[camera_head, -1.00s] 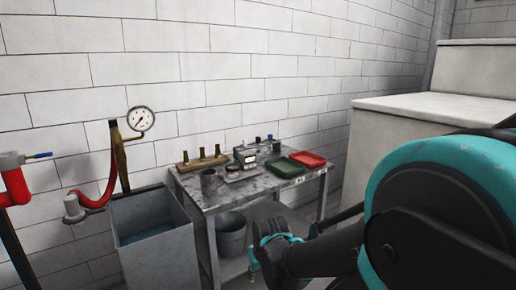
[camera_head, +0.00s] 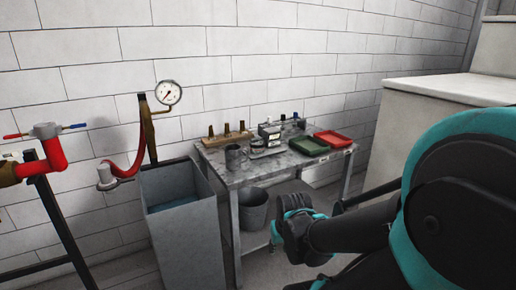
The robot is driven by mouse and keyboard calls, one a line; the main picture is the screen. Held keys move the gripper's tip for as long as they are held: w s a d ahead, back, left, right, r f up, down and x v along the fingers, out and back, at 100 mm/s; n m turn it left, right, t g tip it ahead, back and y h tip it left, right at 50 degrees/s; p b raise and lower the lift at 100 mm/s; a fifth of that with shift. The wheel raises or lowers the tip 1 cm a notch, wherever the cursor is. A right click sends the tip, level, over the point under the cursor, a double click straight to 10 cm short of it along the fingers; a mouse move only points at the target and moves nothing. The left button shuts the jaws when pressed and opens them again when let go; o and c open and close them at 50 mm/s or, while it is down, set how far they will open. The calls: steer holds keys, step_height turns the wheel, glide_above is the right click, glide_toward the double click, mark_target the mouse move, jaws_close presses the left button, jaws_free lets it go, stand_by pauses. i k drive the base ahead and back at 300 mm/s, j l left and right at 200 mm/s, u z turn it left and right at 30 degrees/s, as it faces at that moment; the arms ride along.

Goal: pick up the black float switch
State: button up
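I cannot clearly make out the black float switch. Small dark items stand at the back of the grey metal table (camera_head: 222,170), too small to tell apart. My arm reaches in from the right. Its teal and black end, with my gripper (camera_head: 290,230), is in front of the table and below its top, apart from the items on it. The fingers are not clear, so I cannot tell whether they are open or shut.
A grey water tank (camera_head: 183,242) stands left, a bucket (camera_head: 253,208) underneath, pale steps (camera_head: 420,115) right.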

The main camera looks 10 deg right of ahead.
mark_target(282, 118)
steer(key=i+l, duration=0.65)
steer(key=l, duration=0.15)
steer(key=z, duration=0.05)
